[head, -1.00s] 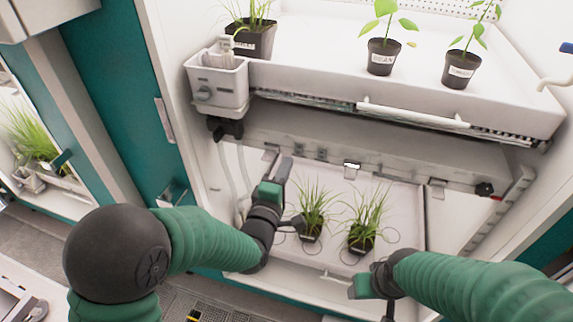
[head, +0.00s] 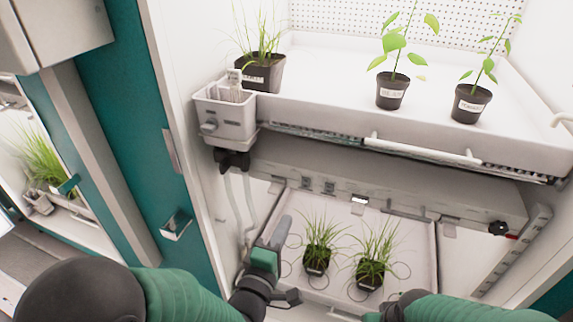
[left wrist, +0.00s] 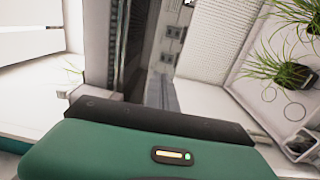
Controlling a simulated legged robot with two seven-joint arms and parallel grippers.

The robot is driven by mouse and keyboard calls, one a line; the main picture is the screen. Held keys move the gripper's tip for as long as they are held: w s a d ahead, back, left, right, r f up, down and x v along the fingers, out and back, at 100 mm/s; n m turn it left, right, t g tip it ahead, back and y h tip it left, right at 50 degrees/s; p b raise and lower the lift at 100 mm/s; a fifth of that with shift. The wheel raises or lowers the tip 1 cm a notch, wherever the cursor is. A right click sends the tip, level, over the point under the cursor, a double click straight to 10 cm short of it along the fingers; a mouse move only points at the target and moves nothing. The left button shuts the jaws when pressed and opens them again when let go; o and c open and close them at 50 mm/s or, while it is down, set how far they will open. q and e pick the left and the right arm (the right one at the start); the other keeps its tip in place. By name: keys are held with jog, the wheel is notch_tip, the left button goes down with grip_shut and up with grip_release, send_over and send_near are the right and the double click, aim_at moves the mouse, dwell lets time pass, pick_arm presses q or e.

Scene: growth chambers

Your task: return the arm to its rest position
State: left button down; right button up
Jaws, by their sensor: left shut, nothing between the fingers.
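My left gripper (head: 272,240) is shut and empty, in front of the lower shelf opening in the head view, left of the grassy pots. Its green and black housing (left wrist: 165,150) fills the bottom of the left wrist view. My right arm (head: 440,306) enters at the lower right of the head view. The right gripper's fingers are cut off by the bottom edge. Two black pots of grass stand on the lower tray (head: 415,225), a left pot (head: 316,262) and a right pot (head: 370,272).
The upper tray (head: 330,110) holds a grass pot (head: 260,72) and two labelled seedling pots, one in the middle (head: 392,92) and one at right (head: 470,103). A grey bin (head: 226,112) hangs at its left corner. A teal door (head: 125,120) stands open at left.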

pick_arm(q)
jog(key=s+a+f+m+g+y+p, duration=0.2)
jog(key=a+f+m+g+y+p, duration=0.15)
jog(key=a+m+g+p, duration=0.35)
jog(key=s+a+f+m+g+y+p, duration=0.2)
jog(key=s+a+m+g, duration=0.5)
jog(key=s+a, duration=0.4)
jog(key=s+p, duration=0.1)
jog(key=s, duration=0.3)
jog(key=shift+f+g, duration=0.2)
jog(key=shift+g, duration=0.2)
